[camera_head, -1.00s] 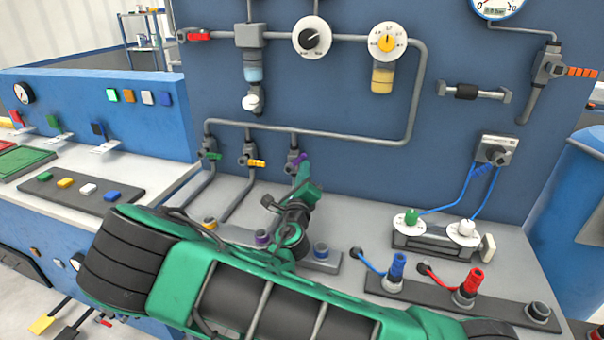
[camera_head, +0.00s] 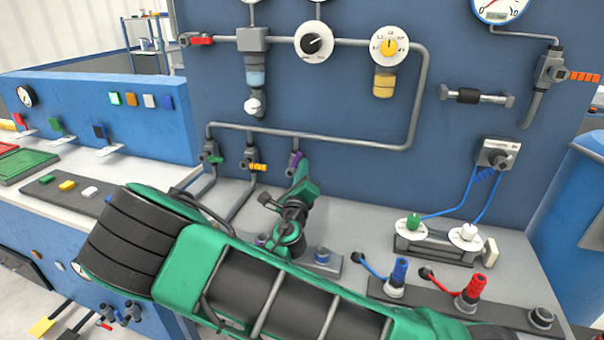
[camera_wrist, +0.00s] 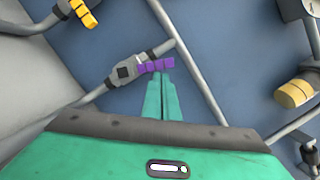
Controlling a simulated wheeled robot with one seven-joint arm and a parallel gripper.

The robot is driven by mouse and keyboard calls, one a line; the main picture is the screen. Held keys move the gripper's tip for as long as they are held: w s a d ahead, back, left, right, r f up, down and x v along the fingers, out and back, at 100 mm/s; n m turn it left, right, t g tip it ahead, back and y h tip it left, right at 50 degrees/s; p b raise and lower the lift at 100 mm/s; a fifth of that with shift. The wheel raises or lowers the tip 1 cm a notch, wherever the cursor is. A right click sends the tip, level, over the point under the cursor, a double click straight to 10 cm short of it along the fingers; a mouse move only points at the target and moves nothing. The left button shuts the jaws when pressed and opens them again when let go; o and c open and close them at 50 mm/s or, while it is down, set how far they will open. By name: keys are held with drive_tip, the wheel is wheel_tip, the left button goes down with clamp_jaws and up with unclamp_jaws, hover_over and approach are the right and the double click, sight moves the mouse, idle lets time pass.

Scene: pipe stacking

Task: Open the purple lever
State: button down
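The purple lever (camera_head: 296,158) is on the rightmost of three small valves low on the blue wall panel. In the wrist view the purple lever (camera_wrist: 156,66) points to the right from its grey valve body (camera_wrist: 124,71). My gripper (camera_head: 302,182) is just in front of this valve and partly covers it in the head view. In the wrist view my gripper's green fingers (camera_wrist: 160,76) lie side by side, shut, with their tips at the near side of the lever. No part of the lever shows between them. Whether they touch it is unclear.
A yellow-lever valve (camera_head: 256,167) and a green-lever valve (camera_head: 212,157) stand to the left. A grey pipe (camera_head: 350,141) runs above them.

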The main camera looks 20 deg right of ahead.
drive_tip(key=shift+w+a+r, duration=0.4)
drive_tip(key=shift+a+r, duration=0.25)
drive_tip(key=shift+r, duration=0.1)
drive_tip(key=shift+w+a+r, duration=0.2)
drive_tip(key=shift+a, duration=0.05)
drive_tip(key=shift+s, duration=0.1)
